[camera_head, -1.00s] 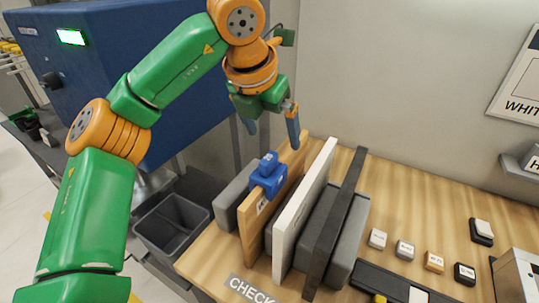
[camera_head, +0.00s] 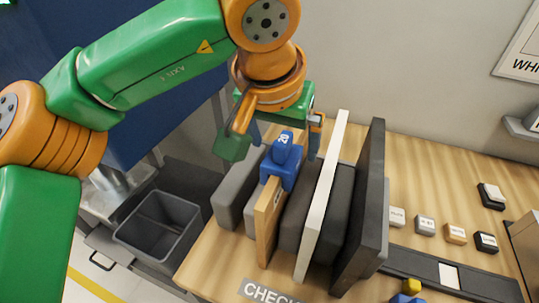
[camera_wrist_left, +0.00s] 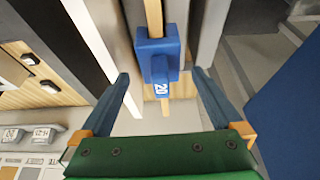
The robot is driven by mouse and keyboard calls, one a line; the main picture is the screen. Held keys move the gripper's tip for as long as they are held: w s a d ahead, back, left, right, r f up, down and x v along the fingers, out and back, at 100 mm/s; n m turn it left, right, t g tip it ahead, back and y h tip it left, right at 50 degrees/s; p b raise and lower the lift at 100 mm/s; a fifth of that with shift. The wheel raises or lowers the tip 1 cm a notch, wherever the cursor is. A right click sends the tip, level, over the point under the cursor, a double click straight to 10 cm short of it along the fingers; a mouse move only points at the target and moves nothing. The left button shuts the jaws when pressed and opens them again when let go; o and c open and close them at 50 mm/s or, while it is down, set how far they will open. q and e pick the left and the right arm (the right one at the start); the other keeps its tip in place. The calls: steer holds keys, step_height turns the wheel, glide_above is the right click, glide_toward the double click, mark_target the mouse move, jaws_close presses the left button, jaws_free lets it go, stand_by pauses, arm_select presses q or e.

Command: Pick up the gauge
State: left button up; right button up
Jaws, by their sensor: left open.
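The gauge is a blue block (camera_head: 283,168) marked 20. It sits over the top edge of an upright wood-coloured panel (camera_head: 268,222) in the rack. It also shows in the left wrist view (camera_wrist_left: 158,58), ahead of the fingers. My left gripper (camera_head: 287,140) is just behind and above the gauge in the head view. In the left wrist view its two blue fingers (camera_wrist_left: 164,82) are apart, one on each side of the gauge's line, with nothing between them held. My right gripper is not in view.
A grey bin (camera_head: 160,228) is at left. Small labelled blocks (camera_head: 425,224) lie on the table at right.

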mark_target(285, 155)
arm_select(q)
steer(key=x, duration=0.4)
steer(key=shift+f+p, duration=0.2)
steer(key=shift+p, duration=0.2)
steer(key=shift+w+f, duration=0.1)
steer(key=shift+f, duration=0.1)
jaws_close()
steer(key=shift+r, duration=0.15)
